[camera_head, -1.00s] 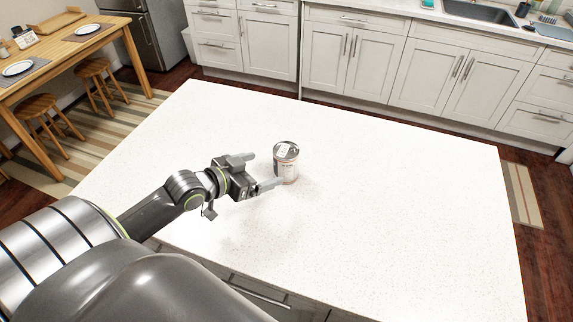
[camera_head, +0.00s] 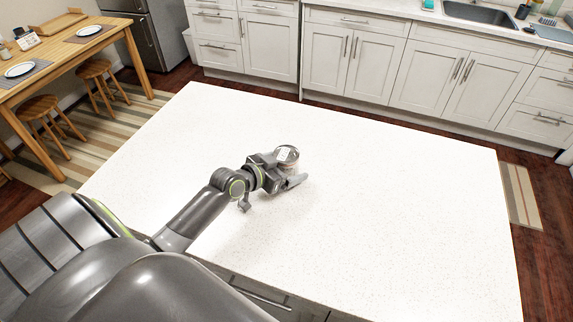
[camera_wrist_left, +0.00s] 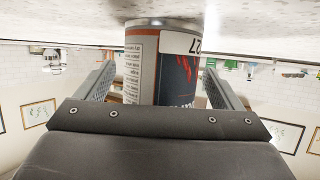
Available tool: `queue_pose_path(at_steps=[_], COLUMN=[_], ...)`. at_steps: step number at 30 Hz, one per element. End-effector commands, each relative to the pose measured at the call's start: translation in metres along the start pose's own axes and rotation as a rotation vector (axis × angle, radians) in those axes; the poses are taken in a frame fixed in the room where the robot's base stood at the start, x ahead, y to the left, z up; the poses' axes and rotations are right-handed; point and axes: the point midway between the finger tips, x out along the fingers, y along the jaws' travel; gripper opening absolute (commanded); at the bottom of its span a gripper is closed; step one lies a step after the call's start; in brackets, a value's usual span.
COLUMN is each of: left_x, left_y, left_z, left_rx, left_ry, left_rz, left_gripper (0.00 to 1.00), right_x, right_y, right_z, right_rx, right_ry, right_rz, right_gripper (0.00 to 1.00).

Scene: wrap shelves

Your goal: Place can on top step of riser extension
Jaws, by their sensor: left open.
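The can (camera_head: 287,157) stands upright on the white counter (camera_head: 390,190). It has a metal top and a printed label. In the left wrist view the can (camera_wrist_left: 163,62) appears upside down, with its label showing white text and a dark and red part. My left gripper (camera_head: 289,172) is around the can, one finger on each side. In the left wrist view the left gripper (camera_wrist_left: 160,85) is open, with a gap visible between the can and each finger. My right gripper is not in view. No riser shows in these frames.
The counter around the can is otherwise bare. A wooden table (camera_head: 75,45) with plates and two stools stands at the far left. White cabinets (camera_head: 350,55) and a sink (camera_head: 480,12) line the back, across the floor.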

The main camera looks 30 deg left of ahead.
Motion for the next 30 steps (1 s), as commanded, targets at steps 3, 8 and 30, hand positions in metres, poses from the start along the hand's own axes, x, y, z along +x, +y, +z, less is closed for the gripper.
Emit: queue_pose_path(at_steps=[3,8,30], left_x=[0.0016,0.0013,-0.0017], left_y=[0.0002,0.0001,0.0001], left_z=[-0.0001,0.0001,-0.0084], left_rx=[0.000,0.000,0.002], left_ry=[0.001,0.000,0.004], left_rz=[0.000,0.000,0.001], left_gripper=[0.88,0.84,0.25], right_x=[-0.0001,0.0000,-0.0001], right_y=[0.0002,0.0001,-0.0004], right_z=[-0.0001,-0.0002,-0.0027], right_rx=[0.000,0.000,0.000], right_ry=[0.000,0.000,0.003], right_rz=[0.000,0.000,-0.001], right_gripper=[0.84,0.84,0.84])
